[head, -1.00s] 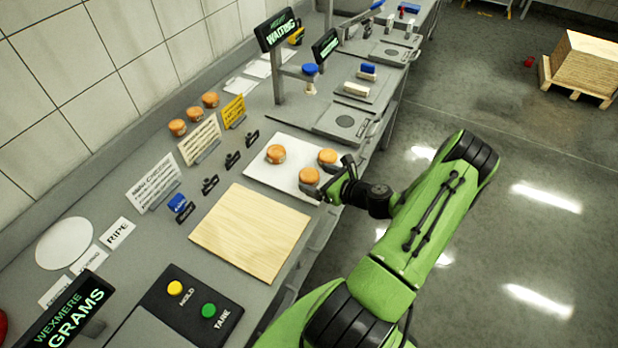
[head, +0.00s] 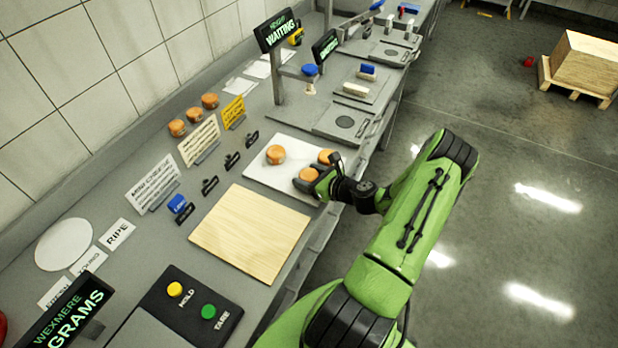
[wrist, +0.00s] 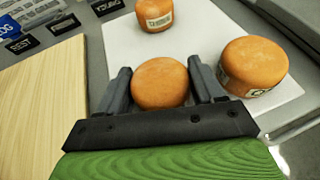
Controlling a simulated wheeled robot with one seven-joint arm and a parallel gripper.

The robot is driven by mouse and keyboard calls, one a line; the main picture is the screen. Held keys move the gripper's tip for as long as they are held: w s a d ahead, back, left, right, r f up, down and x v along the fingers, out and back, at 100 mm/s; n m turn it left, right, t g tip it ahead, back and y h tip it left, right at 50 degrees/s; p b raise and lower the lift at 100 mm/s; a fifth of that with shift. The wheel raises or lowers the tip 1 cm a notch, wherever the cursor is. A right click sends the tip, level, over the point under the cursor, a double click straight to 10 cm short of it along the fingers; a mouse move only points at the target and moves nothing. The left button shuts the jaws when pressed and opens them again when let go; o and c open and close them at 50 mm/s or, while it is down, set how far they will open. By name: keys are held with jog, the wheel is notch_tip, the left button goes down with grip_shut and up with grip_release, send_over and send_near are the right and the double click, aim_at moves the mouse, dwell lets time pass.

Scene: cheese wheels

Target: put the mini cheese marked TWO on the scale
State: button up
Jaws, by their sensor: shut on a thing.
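My gripper (head: 318,178) reaches in over the white board from the right and is shut on an orange mini cheese (head: 305,176). In the wrist view this held cheese (wrist: 160,82) sits between the two dark fingers, at the board's near edge; its label is hidden. A second mini cheese (head: 276,154) stands on the board to the left, and a third (head: 326,156) stands just behind the gripper. Both show pale labels in the wrist view, too small to read. The scale's display reading GRAMS (head: 75,318) stands at lower left; its pan (head: 150,330) is partly cut off by the frame.
A bare wooden board (head: 250,232) lies between the white board (head: 262,178) and the button panel (head: 190,303) with HOLD and TARE. Small black tags (head: 210,185) and upright cards (head: 153,183) line the back. Several more cheeses (head: 192,114) stand near the wall.

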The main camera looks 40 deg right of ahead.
aim_at(308, 174)
notch_tip(308, 174, up, 10)
jog(key=shift+r+p, duration=0.1)
jog(key=shift+p, duration=0.7)
jog(key=shift+a, duration=0.1)
